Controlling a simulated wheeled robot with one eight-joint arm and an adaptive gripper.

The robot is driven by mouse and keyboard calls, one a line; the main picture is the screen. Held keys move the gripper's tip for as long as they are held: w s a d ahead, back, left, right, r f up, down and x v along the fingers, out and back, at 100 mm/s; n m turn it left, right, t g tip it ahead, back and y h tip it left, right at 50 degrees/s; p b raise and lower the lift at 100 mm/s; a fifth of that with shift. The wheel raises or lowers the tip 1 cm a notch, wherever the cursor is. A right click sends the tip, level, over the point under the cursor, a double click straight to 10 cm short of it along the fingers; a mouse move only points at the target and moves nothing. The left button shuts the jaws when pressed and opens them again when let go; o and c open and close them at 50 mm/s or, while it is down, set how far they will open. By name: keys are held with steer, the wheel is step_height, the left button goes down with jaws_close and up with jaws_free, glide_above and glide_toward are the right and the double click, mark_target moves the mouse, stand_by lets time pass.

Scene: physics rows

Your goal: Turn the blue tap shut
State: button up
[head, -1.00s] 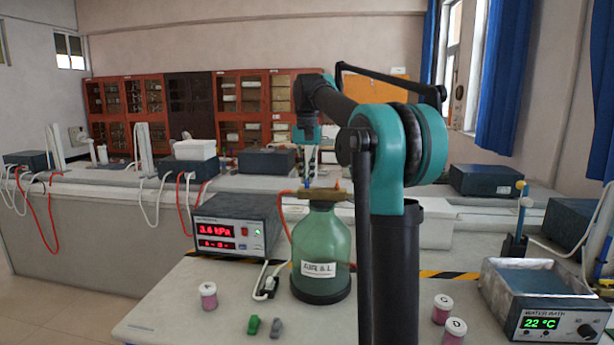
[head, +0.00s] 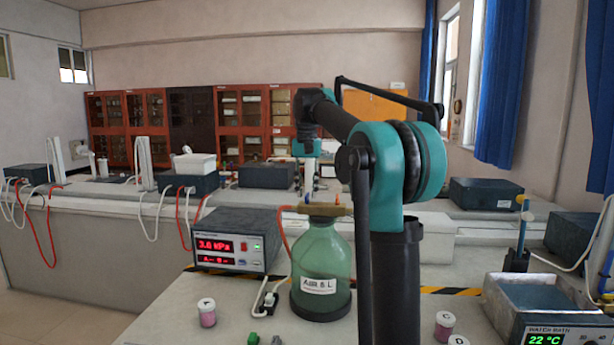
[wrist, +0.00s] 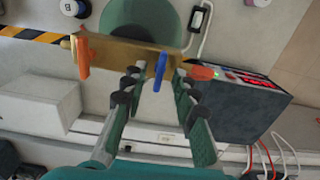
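The blue tap (wrist: 159,70) sits on a brass bar (wrist: 120,53). In the wrist view its lever lies crosswise to the bar. In the head view it is a tiny blue spot (head: 307,197) on the bar above the green bottle (head: 321,262). My gripper (wrist: 157,76) is open, with one finger on each side of the blue tap in the wrist view. I see no contact with the lever, and the height gap is hard to judge. In the head view my gripper (head: 307,172) hangs over the bar, partly blurred.
An orange tap (wrist: 83,58) lies crosswise at the bar's left. Another orange tap (wrist: 200,72) points along the bar at the right. A pressure meter (head: 238,240) stands beside the bottle. A water bath (head: 548,312) is at the right. Small jars (head: 207,312) stand in front.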

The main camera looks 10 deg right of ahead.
mark_target(307, 195)
step_height(307, 195, up, 11)
steer(key=shift+r, duration=0.2)
stand_by(0.3)
